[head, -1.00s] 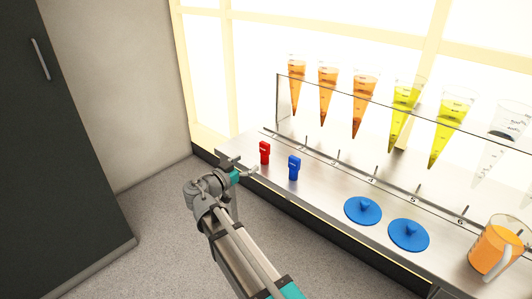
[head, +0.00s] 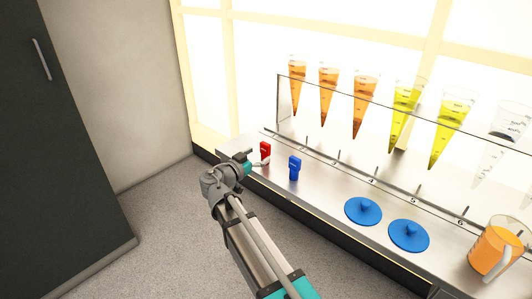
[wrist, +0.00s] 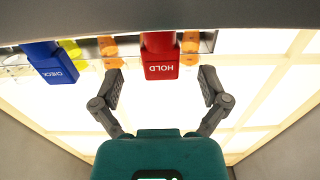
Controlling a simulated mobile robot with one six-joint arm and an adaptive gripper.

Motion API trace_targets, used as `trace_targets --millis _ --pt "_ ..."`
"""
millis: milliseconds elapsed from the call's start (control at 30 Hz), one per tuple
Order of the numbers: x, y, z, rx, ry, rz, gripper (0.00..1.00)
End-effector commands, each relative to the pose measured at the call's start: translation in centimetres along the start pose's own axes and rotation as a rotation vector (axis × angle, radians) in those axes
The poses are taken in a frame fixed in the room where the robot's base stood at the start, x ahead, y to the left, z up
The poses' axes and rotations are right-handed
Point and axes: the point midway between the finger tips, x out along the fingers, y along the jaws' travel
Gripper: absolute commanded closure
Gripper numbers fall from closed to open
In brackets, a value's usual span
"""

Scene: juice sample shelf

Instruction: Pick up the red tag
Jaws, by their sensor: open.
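The red tag (head: 265,149) stands upright on the steel shelf near its left end. In the wrist view the red tag (wrist: 161,68) reads HOLD and appears upside down, between and a little beyond my open fingertips. My gripper (head: 257,159) is at the shelf's front edge, close to the red tag, and partly covers its lower part in the head view. In the wrist view my gripper (wrist: 161,87) has its fingers wide apart with nothing between the pads. A blue tag (head: 295,167) stands to the right; in the wrist view it reads CHECK (wrist: 57,68).
Several cones of orange and yellow juice (head: 365,100) hang in a clear rack (head: 350,94) behind the tags. Two blue lids (head: 362,211) lie farther right, and a jug of orange juice (head: 495,249) stands at the right end. A dark cabinet (head: 55,150) is at the left.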

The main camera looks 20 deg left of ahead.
Motion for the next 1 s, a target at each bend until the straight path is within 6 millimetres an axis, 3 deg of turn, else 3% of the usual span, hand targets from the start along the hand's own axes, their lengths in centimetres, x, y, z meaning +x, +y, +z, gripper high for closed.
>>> trace_targets --millis 300,900,933,1000 --pt "3.4 -0.1 -0.2 0.0 0.0 0.003 0.06" --pt "3.7 0.0 -0.2 0.0 0.0 0.003 0.06" --pt "3.7 0.0 -0.2 0.0 0.0 0.003 0.08" --pt "3.7 0.0 -0.2 0.0 0.0 0.003 0.21"
